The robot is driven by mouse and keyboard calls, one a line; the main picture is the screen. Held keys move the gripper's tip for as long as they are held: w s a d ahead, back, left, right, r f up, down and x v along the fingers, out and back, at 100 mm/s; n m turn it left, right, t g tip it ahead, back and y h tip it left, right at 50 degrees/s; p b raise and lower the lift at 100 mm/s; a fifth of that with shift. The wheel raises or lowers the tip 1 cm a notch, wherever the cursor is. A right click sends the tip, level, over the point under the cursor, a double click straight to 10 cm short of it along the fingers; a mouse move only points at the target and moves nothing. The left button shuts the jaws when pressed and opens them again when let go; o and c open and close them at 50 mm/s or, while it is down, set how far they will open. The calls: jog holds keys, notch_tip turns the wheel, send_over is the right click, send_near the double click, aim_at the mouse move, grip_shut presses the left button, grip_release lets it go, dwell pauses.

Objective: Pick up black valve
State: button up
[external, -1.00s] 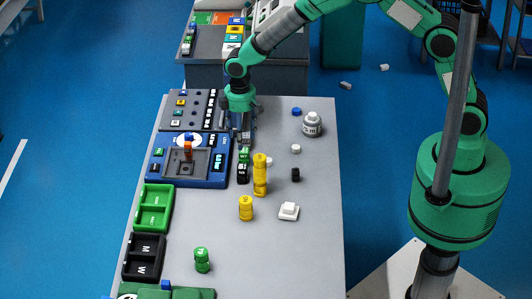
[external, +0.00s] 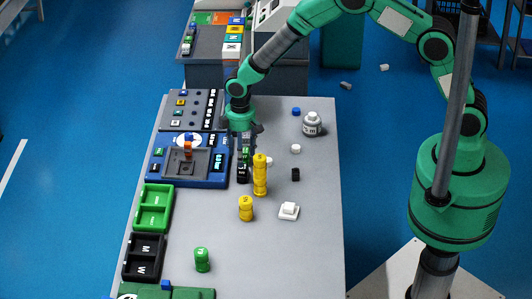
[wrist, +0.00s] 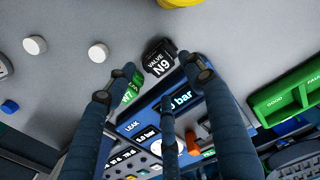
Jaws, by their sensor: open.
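The black valve (wrist: 159,60), marked "VALVE N9", lies in the wrist view just beyond my fingertips. In the external view the black valve (external: 242,174) is on the grey table, right of the blue test station. A green valve (wrist: 133,85) marked N7 lies close to it, nearer my fingers; the external view also shows the green valve (external: 245,156). My gripper (wrist: 151,86) is open, its fingers spread, with nothing held between them. In the external view my gripper (external: 248,142) is over the green valve's end, and its fingertips are partly hard to make out.
The blue test station (external: 213,176) stands left of the valves. A yellow stack (external: 260,176) stands close on the right. A green tray (external: 153,207) and a black tray (external: 144,256) line the left edge. The table's right side has free room between small parts.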

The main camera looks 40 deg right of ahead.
aim_at(243, 172)
jog(key=shift+a+f, duration=0.15)
jog(key=shift+f, duration=2.45)
grip_shut()
